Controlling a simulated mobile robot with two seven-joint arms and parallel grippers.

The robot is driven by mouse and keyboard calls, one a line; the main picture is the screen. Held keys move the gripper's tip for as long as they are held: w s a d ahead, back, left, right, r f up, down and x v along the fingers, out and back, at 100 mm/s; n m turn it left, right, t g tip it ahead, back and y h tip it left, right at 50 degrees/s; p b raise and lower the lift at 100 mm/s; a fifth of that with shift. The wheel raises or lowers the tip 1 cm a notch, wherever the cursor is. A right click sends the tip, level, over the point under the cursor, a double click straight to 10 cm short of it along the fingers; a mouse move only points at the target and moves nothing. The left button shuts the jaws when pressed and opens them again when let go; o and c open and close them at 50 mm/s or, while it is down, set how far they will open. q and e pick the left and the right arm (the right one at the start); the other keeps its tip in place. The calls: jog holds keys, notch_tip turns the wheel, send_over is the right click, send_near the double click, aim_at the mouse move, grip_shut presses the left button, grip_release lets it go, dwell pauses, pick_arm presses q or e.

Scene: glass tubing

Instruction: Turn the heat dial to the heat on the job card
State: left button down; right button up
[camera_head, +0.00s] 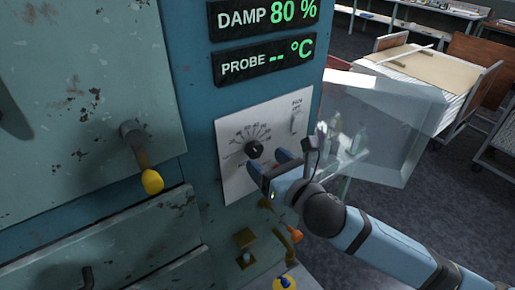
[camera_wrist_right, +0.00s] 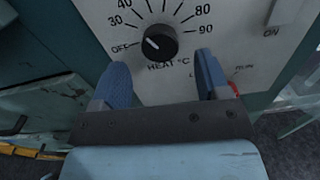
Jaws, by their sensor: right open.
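The heat dial (camera_head: 254,149) is a black knob on a white panel (camera_head: 233,183) on the teal cabinet front. In the right wrist view the dial (camera_wrist_right: 160,42) shows a white mark on its upper-left side, toward the OFF end of the scale. Labels there include OFF, 30, 40, 80, 90 and HEAT °C. My right gripper (camera_head: 269,164) is open, just below and right of the dial. In the wrist view its fingers (camera_wrist_right: 162,64) sit either side below the knob, apparently apart from it. No job card is readable. My left gripper is out of view.
Displays above read DAMP 80 % (camera_head: 264,14) and PROBE -- °C (camera_head: 265,60). A small switch (camera_head: 297,122) is on the panel's right. A yellow-tipped handle (camera_head: 152,181) sticks out at left.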

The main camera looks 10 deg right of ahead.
aim_at(257, 152)
jog(key=x, duration=0.2)
jog(key=shift+w+a+r, duration=0.1)
jog(key=shift+w, duration=0.25)
jog(key=shift+w+a, duration=0.3)
jog(key=shift+w, duration=0.3)
jog(key=c, duration=0.9)
jog(key=shift+p, duration=0.35)
